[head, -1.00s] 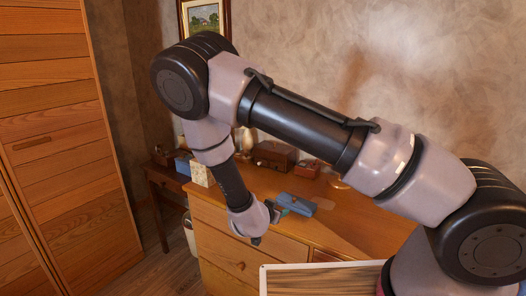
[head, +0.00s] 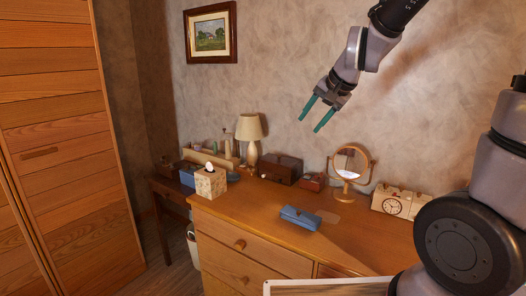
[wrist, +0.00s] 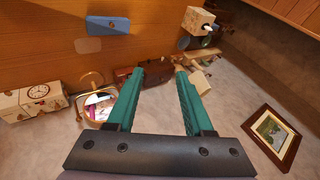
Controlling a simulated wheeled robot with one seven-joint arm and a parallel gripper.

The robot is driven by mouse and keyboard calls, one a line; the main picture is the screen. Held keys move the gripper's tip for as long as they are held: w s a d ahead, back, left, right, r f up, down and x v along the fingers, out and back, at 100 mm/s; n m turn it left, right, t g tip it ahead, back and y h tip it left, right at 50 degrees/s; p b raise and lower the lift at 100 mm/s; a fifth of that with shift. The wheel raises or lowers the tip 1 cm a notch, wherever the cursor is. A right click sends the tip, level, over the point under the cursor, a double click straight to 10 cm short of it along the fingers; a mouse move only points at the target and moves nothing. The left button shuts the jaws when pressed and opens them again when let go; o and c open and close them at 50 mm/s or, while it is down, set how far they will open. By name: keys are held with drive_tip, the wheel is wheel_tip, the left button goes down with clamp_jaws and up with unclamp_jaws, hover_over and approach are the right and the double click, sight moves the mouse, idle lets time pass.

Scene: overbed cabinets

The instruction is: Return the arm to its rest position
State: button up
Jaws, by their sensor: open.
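My gripper (head: 318,114) is raised in the air above the dresser, in front of the wall. Its two green fingers are apart and nothing is between them. In the wrist view my gripper (wrist: 160,88) also shows open and empty. My arm folds upward at the right of the head view, and part of it leaves the top of the picture. A blue case (head: 300,217) lies shut on the dresser top, well below my gripper and apart from it. It also shows in the wrist view (wrist: 108,26).
The dresser (head: 250,222) holds a tissue box (head: 210,183), a lamp (head: 249,130), a dark wooden box (head: 281,169), a round mirror (head: 350,165) and a clock (head: 393,207). A framed picture (head: 210,34) hangs on the wall. A wooden cabinet (head: 60,130) stands at left.

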drive_tip(key=s+d+r+n+h, duration=0.1)
drive_tip(key=s+d+r, duration=0.3)
drive_tip(key=s, duration=0.4)
drive_tip(key=s+d+r+h, duration=0.1)
drive_tip(key=s+d+r, duration=0.3)
drive_tip(key=s+d, duration=0.3)
drive_tip(key=shift+s+d+r+n, duration=0.2)
drive_tip(key=shift+s+n, duration=0.2)
drive_tip(key=shift+s, duration=0.3)
drive_tip(key=shift+t, duration=0.3)
